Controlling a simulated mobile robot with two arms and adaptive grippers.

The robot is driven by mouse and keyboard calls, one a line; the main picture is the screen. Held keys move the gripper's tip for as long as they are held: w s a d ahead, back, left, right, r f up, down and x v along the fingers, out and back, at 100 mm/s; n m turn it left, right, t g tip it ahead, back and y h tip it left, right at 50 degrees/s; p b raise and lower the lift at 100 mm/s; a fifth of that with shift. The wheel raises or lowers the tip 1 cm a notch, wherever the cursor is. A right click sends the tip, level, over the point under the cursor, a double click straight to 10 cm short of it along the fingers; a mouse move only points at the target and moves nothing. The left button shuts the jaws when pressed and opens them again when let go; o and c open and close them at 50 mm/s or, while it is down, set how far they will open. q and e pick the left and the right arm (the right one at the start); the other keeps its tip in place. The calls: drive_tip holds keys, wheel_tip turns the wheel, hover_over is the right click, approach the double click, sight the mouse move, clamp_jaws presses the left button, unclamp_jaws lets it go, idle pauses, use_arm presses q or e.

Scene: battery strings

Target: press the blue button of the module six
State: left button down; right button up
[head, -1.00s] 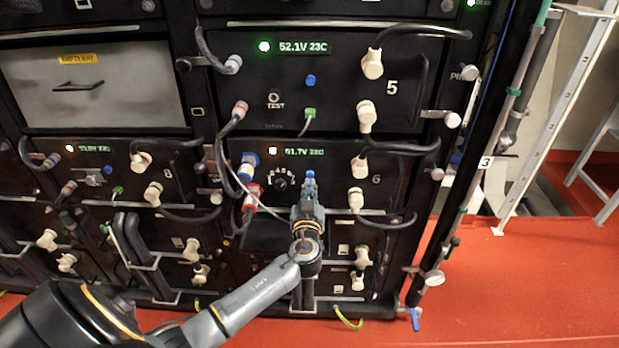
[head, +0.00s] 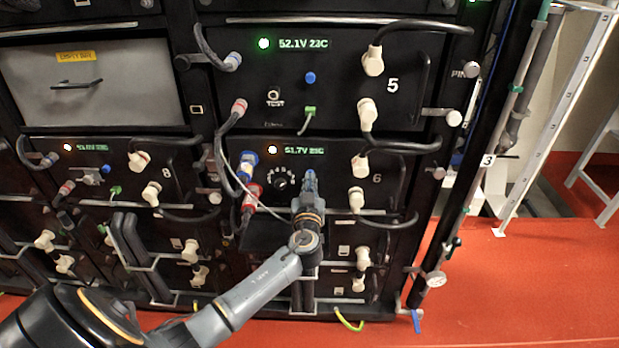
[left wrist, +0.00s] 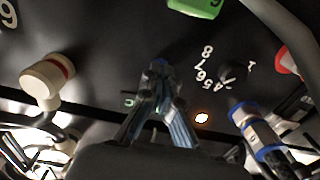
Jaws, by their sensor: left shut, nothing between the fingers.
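Module six (head: 335,172) is the black unit below module five, with a white 6, an orange light, a green readout and a black dial. My left gripper (head: 309,178) is shut and empty, its fingertips right of the dial at the module's front. I cannot make out the blue button apart from the bluish fingertips, which cover that part of the front. In the left wrist view, the closed fingers (left wrist: 158,72) point at the black panel between a white plug and the numbered dial (left wrist: 233,73). Contact with the button cannot be told. My right gripper is not in view.
Module five (head: 345,75) above has its own blue button (head: 310,77). Module eight (head: 120,165) stands to the left. White plugs (head: 360,166), red and blue connectors (head: 250,160) and looping cables flank the gripper. Red floor (head: 530,270) is open at the right.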

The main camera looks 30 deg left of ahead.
use_arm(q)
drive_tip(key=shift+w+a, duration=0.2)
drive_tip(key=shift+w, duration=0.05)
drive_tip(key=b+v, duration=0.1)
drive_tip(key=v, duration=0.7)
idle(0.6)
idle(0.4)
